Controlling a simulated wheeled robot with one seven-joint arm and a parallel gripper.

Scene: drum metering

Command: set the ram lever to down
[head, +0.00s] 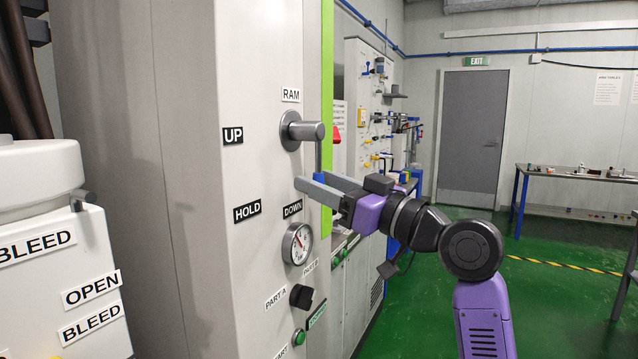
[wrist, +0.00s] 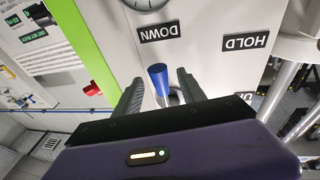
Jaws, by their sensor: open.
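The ram lever has a grey hub (head: 303,130) on the white panel under the RAM label. Its thin rod hangs nearly straight down to a blue grip (head: 319,178), on the side of the DOWN label (head: 292,209). In the wrist view, which is upside down, the blue grip (wrist: 158,78) also points towards the DOWN label (wrist: 160,32). My gripper (head: 314,184) is open, with a finger on either side of the grip. In the wrist view my gripper (wrist: 158,80) shows gaps between both fingers and the grip. The head view partly hides the grip behind a finger.
The UP label (head: 232,135) and HOLD label (head: 247,210) are left of the lever. A gauge (head: 297,243) and a black knob (head: 301,296) sit below it. A green strip (head: 327,90) runs along the panel edge. Green floor (head: 560,285) is open to the right.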

